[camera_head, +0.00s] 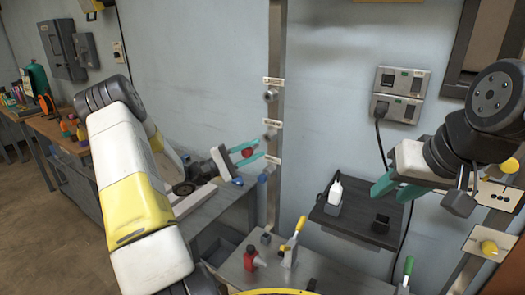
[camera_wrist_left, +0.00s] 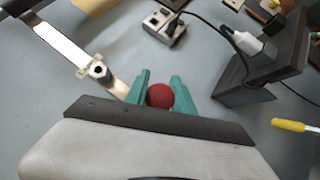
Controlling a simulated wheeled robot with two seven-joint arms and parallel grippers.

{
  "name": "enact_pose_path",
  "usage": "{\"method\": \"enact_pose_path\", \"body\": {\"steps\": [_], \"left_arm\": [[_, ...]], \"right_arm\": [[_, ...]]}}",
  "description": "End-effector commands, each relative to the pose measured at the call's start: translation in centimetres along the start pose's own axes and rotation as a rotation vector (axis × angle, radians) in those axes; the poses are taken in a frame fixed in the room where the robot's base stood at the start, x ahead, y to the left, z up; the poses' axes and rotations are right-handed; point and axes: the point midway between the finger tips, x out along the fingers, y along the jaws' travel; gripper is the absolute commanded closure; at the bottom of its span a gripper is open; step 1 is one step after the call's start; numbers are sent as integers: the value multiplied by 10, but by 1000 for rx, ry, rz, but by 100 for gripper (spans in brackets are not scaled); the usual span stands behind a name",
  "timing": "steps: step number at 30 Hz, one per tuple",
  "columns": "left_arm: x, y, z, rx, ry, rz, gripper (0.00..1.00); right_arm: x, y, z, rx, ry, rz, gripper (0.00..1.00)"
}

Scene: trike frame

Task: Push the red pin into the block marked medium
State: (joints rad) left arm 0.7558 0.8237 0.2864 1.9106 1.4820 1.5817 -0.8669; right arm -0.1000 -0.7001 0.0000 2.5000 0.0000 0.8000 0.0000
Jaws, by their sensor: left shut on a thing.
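My left gripper (camera_head: 250,154) is shut on the red pin (camera_head: 248,152), whose round red head shows between the teal fingers. The head also shows in the left wrist view (camera_wrist_left: 160,96); any shaft is hidden. A metal post (camera_head: 275,45) carries three labelled blocks: upper (camera_head: 270,95), middle (camera_head: 270,135) and lower (camera_head: 264,176). Their labels are too small to read. The left fingertips are close to the post, around the middle and lower blocks; I cannot tell contact. One block with a dark round end (camera_wrist_left: 98,70) shows in the wrist view. My right gripper (camera_head: 398,188) hangs at the right; its opening is unclear.
A dark shelf (camera_head: 345,224) with a white bottle (camera_head: 335,192) is right of the post. A grey bench (camera_head: 230,268) below holds a red object (camera_head: 250,258) and a yellow-handled clamp (camera_head: 297,232). Wall sockets (camera_head: 400,90) with a hanging cable are at the right.

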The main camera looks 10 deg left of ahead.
Motion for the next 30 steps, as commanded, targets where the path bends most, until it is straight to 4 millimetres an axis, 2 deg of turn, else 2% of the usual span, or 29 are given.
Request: {"method": "enact_pose_path", "body": {"steps": [13,30], "left_arm": [[28,0,-28,1,0,0,100],[33,0,-33,0,1,0,100]], "right_arm": [[0,0,0,0,0,0,64],[0,0,0,0,0,0,64]]}}
